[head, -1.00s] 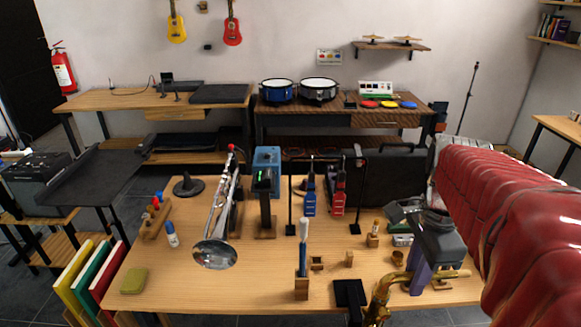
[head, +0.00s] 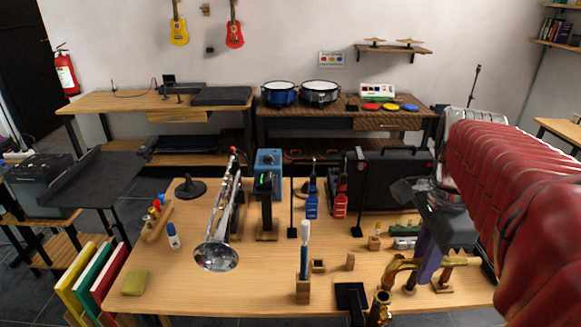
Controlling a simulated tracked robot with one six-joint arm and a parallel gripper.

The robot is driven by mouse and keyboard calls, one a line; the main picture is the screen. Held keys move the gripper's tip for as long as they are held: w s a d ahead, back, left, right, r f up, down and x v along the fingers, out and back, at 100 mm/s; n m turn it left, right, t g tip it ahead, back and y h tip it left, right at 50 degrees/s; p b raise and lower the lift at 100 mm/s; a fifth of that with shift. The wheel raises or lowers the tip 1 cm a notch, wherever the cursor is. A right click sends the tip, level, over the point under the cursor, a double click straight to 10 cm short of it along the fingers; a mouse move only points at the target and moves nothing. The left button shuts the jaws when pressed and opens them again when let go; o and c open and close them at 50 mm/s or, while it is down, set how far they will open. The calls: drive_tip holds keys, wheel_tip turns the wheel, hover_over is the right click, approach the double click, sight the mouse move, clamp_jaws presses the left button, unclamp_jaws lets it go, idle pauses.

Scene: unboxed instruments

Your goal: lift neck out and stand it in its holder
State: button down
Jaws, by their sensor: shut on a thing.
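The neck is a curved brass tube (head: 400,264) at the lower right of the head view. Its bent end hangs at or just above the top of the brass saxophone body (head: 380,310), which is cut off by the lower edge. I cannot tell whether they touch. My gripper (head: 427,266), with a dark body and a purplish finger, is shut on the neck from above and hides part of its middle. A small wooden block with a square opening (head: 318,266) stands left of it. I cannot tell for sure which piece is the neck's holder.
A wooden block with a blue upright tool (head: 304,265) and a small wooden peg (head: 350,262) stand nearby. A black stand (head: 351,297) is beside the saxophone. The trumpet (head: 217,254) stands further left. The front left of the table is mostly clear around a green sponge-like block (head: 134,284).

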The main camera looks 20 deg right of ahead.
wheel_tip(320, 180, up, 6)
drive_tip(key=shift+f, duration=0.2)
drive_tip(key=shift+f, duration=0.15)
idle(0.5)
